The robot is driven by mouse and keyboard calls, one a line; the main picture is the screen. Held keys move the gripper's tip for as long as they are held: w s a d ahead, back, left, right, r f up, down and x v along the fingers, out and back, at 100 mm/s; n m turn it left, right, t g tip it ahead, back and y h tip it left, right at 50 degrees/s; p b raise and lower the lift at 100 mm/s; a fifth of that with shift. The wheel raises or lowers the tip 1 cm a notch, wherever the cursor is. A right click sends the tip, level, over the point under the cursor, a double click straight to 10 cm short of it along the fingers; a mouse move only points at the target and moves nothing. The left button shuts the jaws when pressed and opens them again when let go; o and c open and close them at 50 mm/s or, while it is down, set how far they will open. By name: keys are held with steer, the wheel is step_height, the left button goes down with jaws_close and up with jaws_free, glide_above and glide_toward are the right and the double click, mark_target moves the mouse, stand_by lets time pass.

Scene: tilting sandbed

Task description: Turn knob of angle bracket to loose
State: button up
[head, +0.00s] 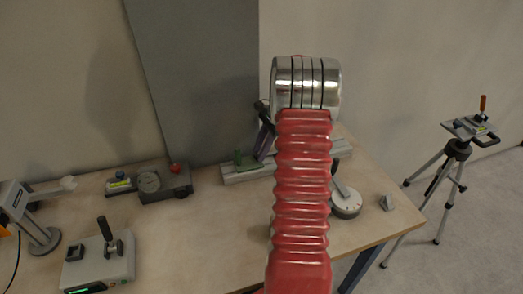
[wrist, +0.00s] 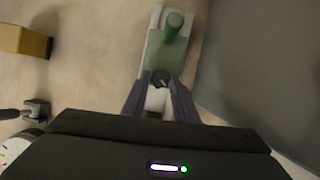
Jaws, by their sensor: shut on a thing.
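The green angle bracket (head: 245,162) sits on a pale rail (head: 238,177) at the back of the table. In the wrist view the green bracket (wrist: 164,55) has an upright green cylinder at its far end. A small black knob (wrist: 160,77) is at its near end. My gripper (wrist: 160,84) comes over the knob with one purple-grey finger on each side and is shut on it. In the head view my gripper (head: 260,156) is beside the bracket, partly hidden by my red arm. A pale mark shows on the knob, but its setting is too small to read.
A grey panel (head: 200,80) stands close behind the rail. A round dial with a black handle (head: 345,202) stands right of my arm. A gauge box with a red knob (head: 165,183) and a lever box (head: 98,262) stand left. The middle front table is clear.

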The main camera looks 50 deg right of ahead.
steer(key=shift+n, duration=0.5)
steer(key=o, duration=1.1)
steer(key=shift+c, duration=0.2)
steer(key=v, duration=1.3)
steer(key=shift+w+d+r, duration=0.2)
steer(key=shift+d+r, duration=0.05)
steer(key=shift+d, duration=0.05)
